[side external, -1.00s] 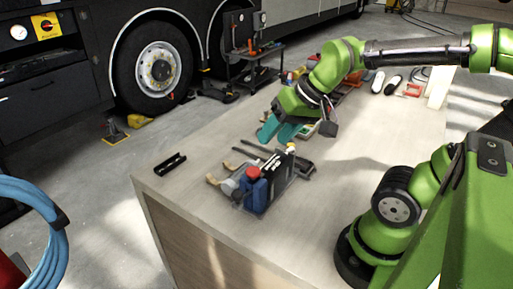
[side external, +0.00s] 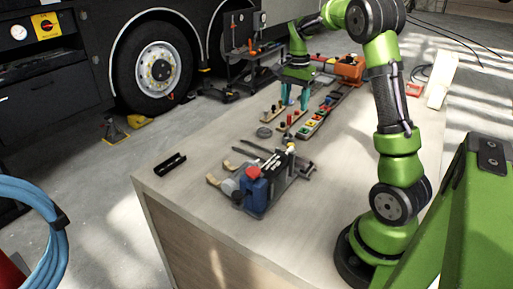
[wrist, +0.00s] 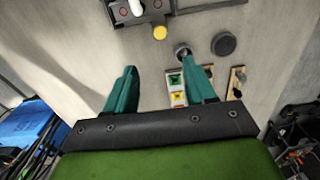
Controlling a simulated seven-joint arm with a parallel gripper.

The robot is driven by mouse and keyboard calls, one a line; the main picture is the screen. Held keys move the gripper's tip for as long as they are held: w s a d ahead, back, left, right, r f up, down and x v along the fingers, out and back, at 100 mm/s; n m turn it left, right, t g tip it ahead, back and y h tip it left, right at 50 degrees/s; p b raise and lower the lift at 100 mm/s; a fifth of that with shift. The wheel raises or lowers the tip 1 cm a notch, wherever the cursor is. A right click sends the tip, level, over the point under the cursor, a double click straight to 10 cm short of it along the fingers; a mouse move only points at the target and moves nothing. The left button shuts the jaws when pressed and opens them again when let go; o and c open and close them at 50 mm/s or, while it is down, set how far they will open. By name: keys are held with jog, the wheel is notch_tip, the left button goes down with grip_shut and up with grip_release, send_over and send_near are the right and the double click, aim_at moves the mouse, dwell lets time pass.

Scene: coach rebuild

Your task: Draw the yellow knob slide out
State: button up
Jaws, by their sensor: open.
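In the wrist view a round yellow knob (wrist: 159,32) sits at the edge of a dark unit (wrist: 137,19) that carries a white lever. It lies past my fingertips, apart from them, toward the top of the picture. In the side view my gripper (side external: 295,104) points down over the back part of the bench, close above small boards. Its fingers hide part of the things beneath.
A strip with coloured squares (wrist: 176,85) shows between the fingers. A silver knob (wrist: 182,50) is by the right fingertip, with a dark disc (wrist: 223,44) beside it. A device with blue and red parts (side external: 255,187) stands nearer the front. The bench's front left is mostly clear.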

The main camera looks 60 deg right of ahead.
aim_at(291, 144)
notch_tip(291, 144, down, 15)
jog(key=shift+r, duration=0.1)
jog(key=shift+c, duration=0.3)
grip_shut()
jog(key=shift+w, duration=0.1)
